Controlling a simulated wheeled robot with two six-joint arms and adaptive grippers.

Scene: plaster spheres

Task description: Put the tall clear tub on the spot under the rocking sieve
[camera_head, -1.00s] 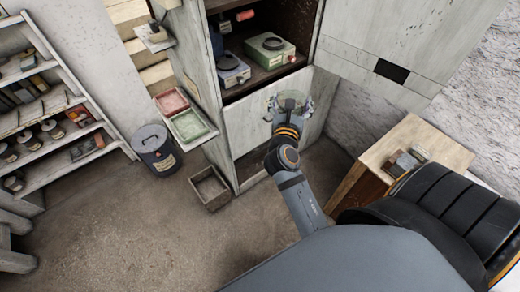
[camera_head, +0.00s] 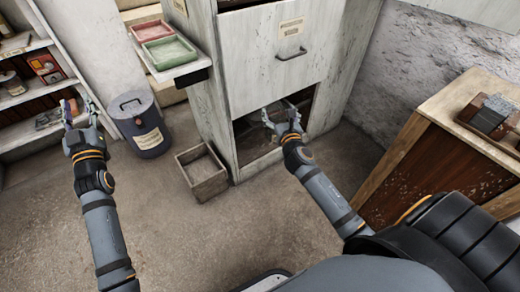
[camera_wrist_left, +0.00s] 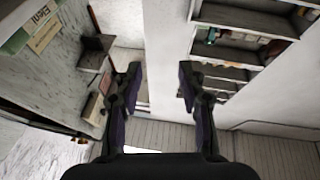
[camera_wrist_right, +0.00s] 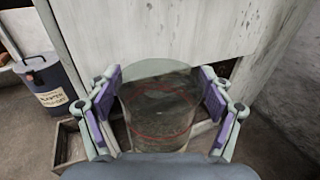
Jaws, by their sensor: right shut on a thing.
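The tall clear tub (camera_wrist_right: 158,115) is upright between the fingers of my right gripper (camera_wrist_right: 160,84), which is shut on its sides. A reddish ring shows through its wall. In the head view my right gripper (camera_head: 282,116) is at the low dark opening of the grey cabinet (camera_head: 235,80); the tub is hard to make out there. My left gripper (camera_head: 77,114) is open and empty at the left; it is also open in the left wrist view (camera_wrist_left: 160,85). I cannot make out the rocking sieve or the spot under it.
A lidded grey bin (camera_head: 139,125) and an open wooden box (camera_head: 202,172) stand on the floor left of the opening. A red tray (camera_head: 158,31) and a green tray (camera_head: 170,52) lie on a side ledge. A wooden cabinet (camera_head: 425,160) stands at right.

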